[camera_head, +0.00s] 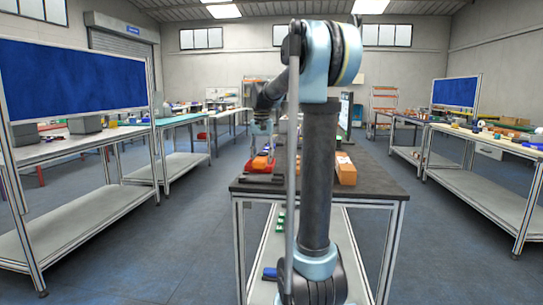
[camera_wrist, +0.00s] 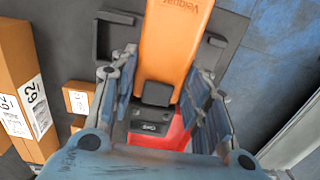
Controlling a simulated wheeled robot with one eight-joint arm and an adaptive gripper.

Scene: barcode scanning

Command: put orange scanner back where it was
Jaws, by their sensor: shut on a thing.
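The orange scanner (camera_wrist: 172,45) lies between the two fingers of my gripper (camera_wrist: 160,75) in the wrist view. The fingers are shut on it, one on each side. Its dark lower part and a red part show nearer the wrist. A black bracket-shaped holder (camera_wrist: 104,38) shows under and around the scanner's far end; I cannot tell whether they touch. In the head view the scanner (camera_head: 260,163) is small, low over the dark table (camera_head: 285,188) near its left edge, with my gripper just above it.
Cardboard boxes with labels (camera_wrist: 38,105) stand left of my gripper in the wrist view. An orange-brown box (camera_head: 345,172) stands on the table's right side in the head view. My arm hides the table's middle. Blue-grey floor lies open beyond the table edge.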

